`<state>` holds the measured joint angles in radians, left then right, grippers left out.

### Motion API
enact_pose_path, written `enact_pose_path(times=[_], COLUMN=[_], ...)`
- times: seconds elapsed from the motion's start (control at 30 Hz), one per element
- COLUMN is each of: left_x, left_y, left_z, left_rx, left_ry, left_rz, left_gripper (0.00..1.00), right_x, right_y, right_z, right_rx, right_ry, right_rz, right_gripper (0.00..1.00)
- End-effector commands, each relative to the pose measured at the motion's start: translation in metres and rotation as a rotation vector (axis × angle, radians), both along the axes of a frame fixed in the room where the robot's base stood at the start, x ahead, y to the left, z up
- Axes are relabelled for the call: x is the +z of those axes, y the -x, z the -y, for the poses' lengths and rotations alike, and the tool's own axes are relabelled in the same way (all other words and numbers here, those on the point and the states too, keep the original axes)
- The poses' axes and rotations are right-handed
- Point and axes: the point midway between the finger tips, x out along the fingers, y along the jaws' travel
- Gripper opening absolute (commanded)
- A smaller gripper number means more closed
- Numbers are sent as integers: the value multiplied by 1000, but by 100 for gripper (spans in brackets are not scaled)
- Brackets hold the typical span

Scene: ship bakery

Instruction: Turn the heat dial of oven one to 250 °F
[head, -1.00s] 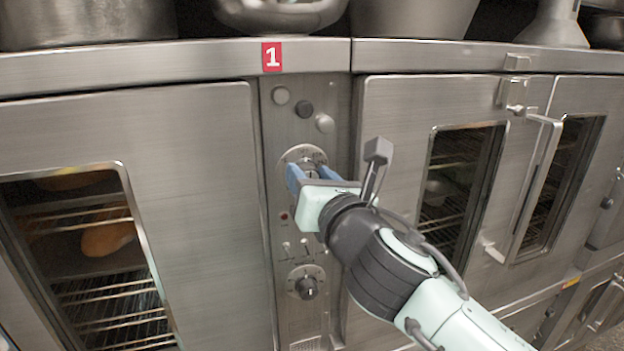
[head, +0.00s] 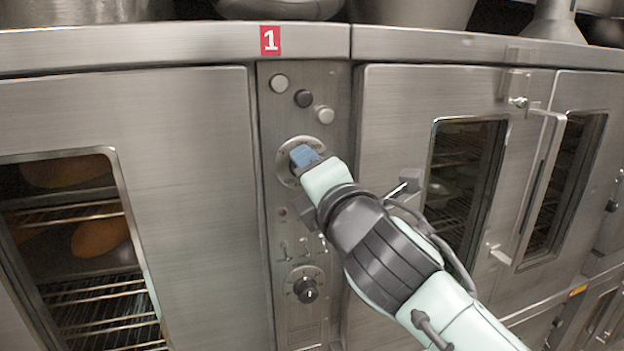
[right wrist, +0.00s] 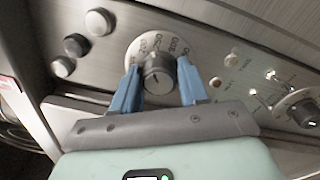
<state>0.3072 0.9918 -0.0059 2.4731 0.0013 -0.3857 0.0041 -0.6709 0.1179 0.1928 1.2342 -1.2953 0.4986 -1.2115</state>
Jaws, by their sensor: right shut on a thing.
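The upper heat dial of oven one, a round knob on a pale numbered plate (head: 284,164), is on the narrow control panel under the red "1" label (head: 270,40). My right gripper (head: 304,158) is at this dial and its blue fingers cover the knob in the head view. In the right wrist view the grey knob (right wrist: 158,76) sits between the two blue fingers, and the gripper is shut on it. The plate's numbers show partly around the knob; I cannot read the setting surely. My left gripper is not in view.
Several round buttons (head: 303,98) sit above the dial. Small switches (head: 303,247) and a second black knob (head: 306,290) are below it. Oven doors flank the panel; the right one has a protruding handle (head: 540,180). Pots stand on top.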

Motion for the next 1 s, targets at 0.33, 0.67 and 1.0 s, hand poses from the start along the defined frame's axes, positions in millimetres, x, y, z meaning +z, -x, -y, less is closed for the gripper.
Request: enact_pose_path(times=[0.33,0.67,1.0], left_x=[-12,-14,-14], left_y=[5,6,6], left_z=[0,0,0], left_rx=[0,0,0], left_ry=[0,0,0], left_rz=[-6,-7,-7], left_gripper=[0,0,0], right_x=[2,3,4], right_y=[1,1,1], right_z=[0,0,1], right_rx=[4,3,4], right_ry=[-198,-261,-264], right_rz=[-56,-74,-73], right_gripper=[13,13,13])
